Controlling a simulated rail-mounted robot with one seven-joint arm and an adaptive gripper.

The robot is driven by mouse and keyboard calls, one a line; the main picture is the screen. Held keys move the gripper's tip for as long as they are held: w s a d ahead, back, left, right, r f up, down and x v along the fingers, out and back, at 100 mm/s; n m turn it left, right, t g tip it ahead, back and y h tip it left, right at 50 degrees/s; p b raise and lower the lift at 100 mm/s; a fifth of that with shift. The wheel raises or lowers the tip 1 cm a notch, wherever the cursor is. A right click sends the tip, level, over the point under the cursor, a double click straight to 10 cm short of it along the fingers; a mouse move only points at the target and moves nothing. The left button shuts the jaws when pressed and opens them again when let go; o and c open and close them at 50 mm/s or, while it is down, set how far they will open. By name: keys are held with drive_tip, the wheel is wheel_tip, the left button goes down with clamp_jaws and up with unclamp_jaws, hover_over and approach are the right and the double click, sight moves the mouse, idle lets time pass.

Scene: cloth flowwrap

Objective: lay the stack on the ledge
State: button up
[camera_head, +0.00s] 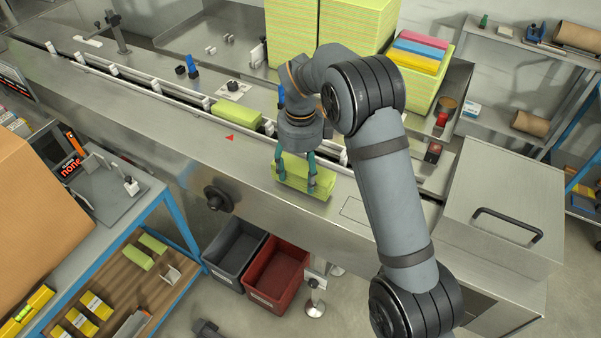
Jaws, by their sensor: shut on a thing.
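A yellow-green stack of folded cloths (294,172) is between the teal fingers of my gripper (296,177) in the head view. My gripper points down and is shut on the stack, with one finger near its left end and one right of its middle. The stack lies level over the steel ledge (255,180) along the front of the machine. I cannot tell whether its underside touches the steel. An outlined rectangle (366,213) marks the ledge to the right of the stack and is bare.
Another yellow-green stack (237,114) sits in the conveyor lane behind, with a red triangle mark (230,137) in front of it. Tall cloth piles (292,30) stand at the back. A grey bin (236,248) and a red bin (276,272) are below the ledge's front edge.

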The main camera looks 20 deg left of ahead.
sight(301, 170)
drive_tip(key=shift+f, duration=0.9)
drive_tip(key=shift+f, duration=0.15)
drive_tip(key=o, duration=1.1)
drive_tip(key=shift+o, duration=0.2)
wheel_tip(301, 170, up, 12)
drive_tip(key=shift+r+b, duration=0.25)
drive_tip(key=shift+b, duration=0.35)
drive_tip(key=shift+o, duration=0.3)
